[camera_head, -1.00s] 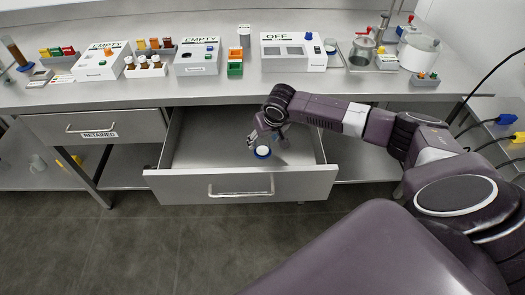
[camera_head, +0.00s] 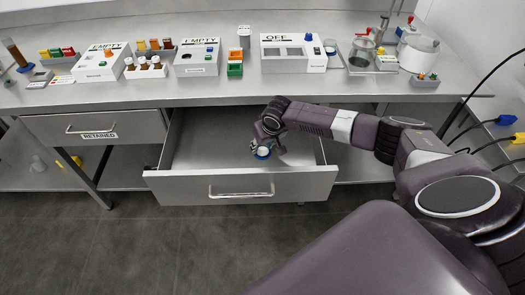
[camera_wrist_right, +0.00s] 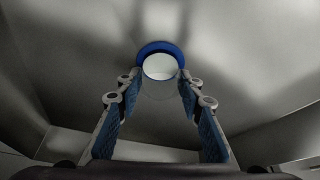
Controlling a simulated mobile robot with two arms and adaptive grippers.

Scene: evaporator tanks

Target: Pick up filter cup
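The filter cup, a small round cup with a blue rim and white inside (camera_head: 263,152), sits in the open drawer (camera_head: 215,160). In the right wrist view the cup (camera_wrist_right: 160,66) lies just beyond and between my fingertips, with a faint clear body below its rim. My right gripper (camera_head: 268,138) is down in the drawer at the cup. In the right wrist view its two blue-padded fingers (camera_wrist_right: 158,84) are apart, one on each side of the cup. I cannot tell whether they touch it. My left gripper is out of view.
The drawer front with its handle (camera_head: 241,191) stands out below the bench. Above are boxes marked EMPTY (camera_head: 197,58) and OFF (camera_head: 292,55), bottle racks and a white pot (camera_head: 418,54). The rest of the drawer floor looks clear.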

